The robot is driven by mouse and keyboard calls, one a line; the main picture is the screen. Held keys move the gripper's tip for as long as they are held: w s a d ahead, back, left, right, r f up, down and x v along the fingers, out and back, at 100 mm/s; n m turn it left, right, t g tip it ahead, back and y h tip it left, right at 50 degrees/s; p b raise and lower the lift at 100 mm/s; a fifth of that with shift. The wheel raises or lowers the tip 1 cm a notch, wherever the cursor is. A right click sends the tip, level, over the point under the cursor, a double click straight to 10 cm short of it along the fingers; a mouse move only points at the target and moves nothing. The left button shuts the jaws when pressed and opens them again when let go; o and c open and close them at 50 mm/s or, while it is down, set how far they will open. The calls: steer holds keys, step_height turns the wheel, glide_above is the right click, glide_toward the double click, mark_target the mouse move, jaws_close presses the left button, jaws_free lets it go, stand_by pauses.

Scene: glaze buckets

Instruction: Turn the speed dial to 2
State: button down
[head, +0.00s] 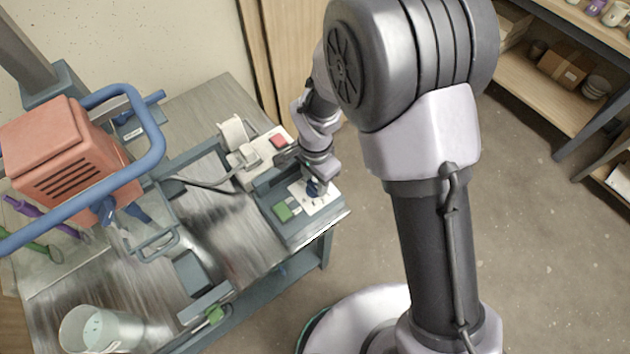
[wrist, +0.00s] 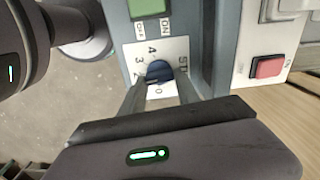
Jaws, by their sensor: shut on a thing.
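The speed dial (wrist: 158,70) is a dark blue round knob on a white plate with printed numbers around it, of which 4, 3 and 0 are legible in the wrist view. The plate (head: 325,197) sits on a grey-blue control box in the head view, with most of the dial hidden by my gripper (head: 316,184). In the wrist view my gripper (wrist: 161,80) points at the plate and is shut on the dial, one finger on each side. I cannot make out which number the dial's mark points to.
A green button (head: 283,211) is beside the dial plate. A red button (head: 279,141) is on a pale box next to the control box. An orange motor housing with a blue tubular handle (head: 60,150) stands left. A pail (head: 90,330) stands at the table's near left.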

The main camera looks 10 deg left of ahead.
mark_target(315, 184)
steer(key=shift+m, duration=0.6)
steer(key=c, duration=0.9)
jaws_free()
step_height(315, 184, up, 17)
steer(key=p, duration=0.6)
steer(key=shift+r, duration=0.2)
